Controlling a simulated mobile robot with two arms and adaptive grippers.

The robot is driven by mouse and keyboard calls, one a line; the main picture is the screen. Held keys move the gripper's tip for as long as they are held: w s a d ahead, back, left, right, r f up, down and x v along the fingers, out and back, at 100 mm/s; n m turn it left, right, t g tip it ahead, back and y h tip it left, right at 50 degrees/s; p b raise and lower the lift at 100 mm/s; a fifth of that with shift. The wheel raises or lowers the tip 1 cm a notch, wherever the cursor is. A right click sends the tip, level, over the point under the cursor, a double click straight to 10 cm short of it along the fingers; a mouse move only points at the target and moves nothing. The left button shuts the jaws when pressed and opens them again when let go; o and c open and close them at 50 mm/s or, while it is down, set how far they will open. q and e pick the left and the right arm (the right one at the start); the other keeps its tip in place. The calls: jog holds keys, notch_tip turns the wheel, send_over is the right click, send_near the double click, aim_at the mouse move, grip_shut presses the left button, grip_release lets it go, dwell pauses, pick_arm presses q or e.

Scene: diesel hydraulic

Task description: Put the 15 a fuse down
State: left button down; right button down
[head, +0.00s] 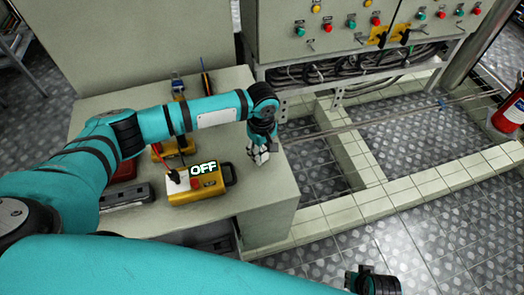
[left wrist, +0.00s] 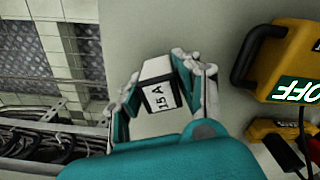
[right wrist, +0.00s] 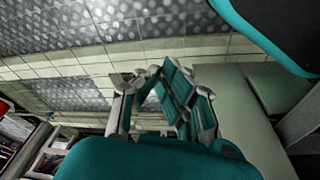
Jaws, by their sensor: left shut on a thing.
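The 15 A fuse (left wrist: 159,97) is a small white block with a black band and a label reading "15 A". My left gripper (head: 258,157) is shut on it, with one finger on each side. In the head view the fuse is too small to make out clearly between the fingers. The left gripper points down over the right part of the grey-green bench top (head: 262,186), beside the yellow tester; I cannot tell whether the fuse touches the surface. My right gripper (right wrist: 148,76) is over the floor with nothing visible between its fingers; its fingertips look close together.
A yellow box (head: 207,186) with a black handle and an "OFF" display stands left of the left gripper. Other tools lie behind and left of it. A control cabinet (head: 340,30) with buttons and cables rises behind. A red extinguisher (head: 508,112) is at far right.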

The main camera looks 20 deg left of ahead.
jog(key=shift+f, duration=0.15)
pick_arm(q)
jog(key=c, duration=0.9)
grip_release()
jog(key=shift+f, duration=0.1)
pick_arm(e)
jog(key=shift+f, duration=0.1)
pick_arm(q)
jog(key=shift+r, duration=0.35)
notch_tip(320, 180, up, 10)
jog(key=p, duration=0.3)
jog(key=shift+r, duration=0.8)
pick_arm(e)
jog(key=s+f, duration=0.5)
jog(key=f, duration=0.4)
jog(key=shift+d+g, duration=0.35)
jog(key=shift+g, duration=0.05)
jog(key=shift+f, duration=0.1)
